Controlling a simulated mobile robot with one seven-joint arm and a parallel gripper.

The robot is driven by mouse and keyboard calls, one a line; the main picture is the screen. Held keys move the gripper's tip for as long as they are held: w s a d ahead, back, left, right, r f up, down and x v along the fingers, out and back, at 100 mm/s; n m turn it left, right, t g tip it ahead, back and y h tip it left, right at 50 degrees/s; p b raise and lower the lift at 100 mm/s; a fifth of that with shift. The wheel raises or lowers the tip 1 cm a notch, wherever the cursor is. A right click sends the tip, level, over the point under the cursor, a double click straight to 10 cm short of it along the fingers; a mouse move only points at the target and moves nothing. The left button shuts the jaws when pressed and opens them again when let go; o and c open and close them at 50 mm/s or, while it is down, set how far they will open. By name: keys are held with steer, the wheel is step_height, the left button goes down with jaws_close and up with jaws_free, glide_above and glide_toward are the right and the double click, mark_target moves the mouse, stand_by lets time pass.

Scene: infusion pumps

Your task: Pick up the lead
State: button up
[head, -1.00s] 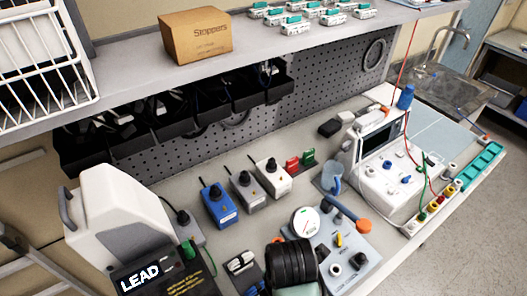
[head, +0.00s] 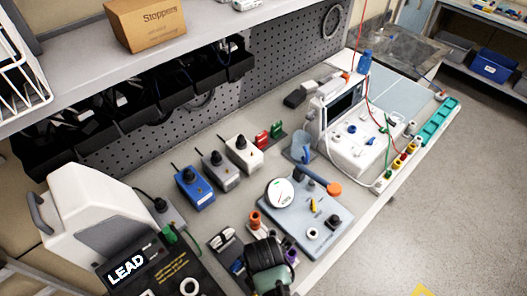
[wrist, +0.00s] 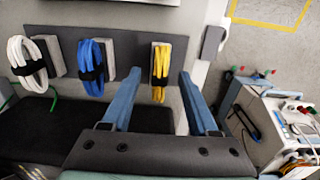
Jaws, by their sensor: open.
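In the wrist view, three coiled leads hang in a row on a grey panel: a white one (wrist: 27,62), a blue one (wrist: 91,66) and a yellow one (wrist: 161,71). Each has a dark band around it. My gripper (wrist: 160,73) is open, with blue-grey fingers apart on either side of the yellow lead in the picture. I cannot tell how deep the fingers reach or whether they touch it. In the head view, a black panel bears a white "LEAD" label (head: 127,269) at the lower left. My gripper is not clearly visible there.
In the head view, the bench holds a blue box (head: 195,188), a white monitor unit (head: 352,130) and a grey plate (head: 325,215) with fittings. In the wrist view, equipment with cables (wrist: 285,125) stands at the right. Open floor (wrist: 270,50) shows at the upper right.

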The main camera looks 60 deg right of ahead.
steer(key=shift+f, duration=1)
jaws_close()
